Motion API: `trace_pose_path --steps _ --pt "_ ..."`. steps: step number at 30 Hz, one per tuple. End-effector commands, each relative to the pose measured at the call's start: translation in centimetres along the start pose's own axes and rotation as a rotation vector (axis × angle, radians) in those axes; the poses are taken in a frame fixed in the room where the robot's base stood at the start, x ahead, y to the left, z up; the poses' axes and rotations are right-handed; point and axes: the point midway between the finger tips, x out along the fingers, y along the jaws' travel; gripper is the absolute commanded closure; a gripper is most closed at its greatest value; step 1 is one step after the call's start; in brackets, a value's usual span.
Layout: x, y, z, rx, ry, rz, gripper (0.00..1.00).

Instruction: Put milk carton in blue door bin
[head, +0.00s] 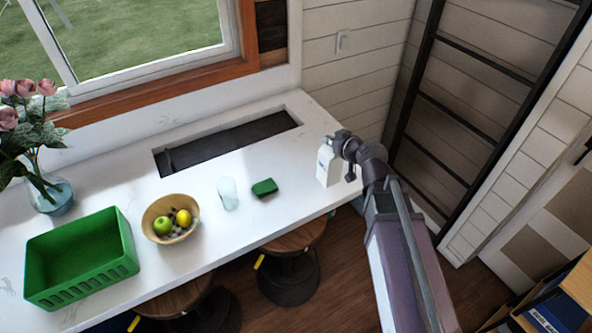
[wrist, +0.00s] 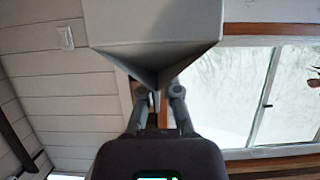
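A white milk carton (head: 327,167) shows at the right end of the counter in the head view, apparently held above it. My gripper (head: 347,146) is at the carton's top, with its fingers closed on the peaked end. In the wrist view the carton (wrist: 155,28) fills the top middle, its tapered end between the fingers of my gripper (wrist: 157,92). No blue door bin can be clearly made out. A blue item with pale lettering (head: 545,319) shows low at the right, cut by the frame edge; I cannot tell what it is.
On the white counter (head: 110,190) stand a green basket (head: 85,290), a fruit bowl (head: 150,232), a glass (head: 228,194), a green block (head: 264,188) and a flower vase (head: 50,197). Stools (head: 290,275) stand below. A dark ladder (head: 458,114) leans behind my arm.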

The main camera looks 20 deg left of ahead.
Motion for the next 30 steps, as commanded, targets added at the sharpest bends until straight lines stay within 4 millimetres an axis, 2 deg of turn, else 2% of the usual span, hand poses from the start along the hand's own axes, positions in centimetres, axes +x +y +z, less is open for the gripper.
trace_pose_path --steps 7,11,17,30 --pt "0.2 0.1 0.0 0.001 0.001 0.001 1.0" --pt "1.0 0.4 -0.3 0.001 0.001 0.001 1.0" --pt "3.6 1.1 -1.2 0.002 0.001 0.0 1.0" --pt "11.0 3.2 -3.7 0.002 0.001 0.002 1.0"
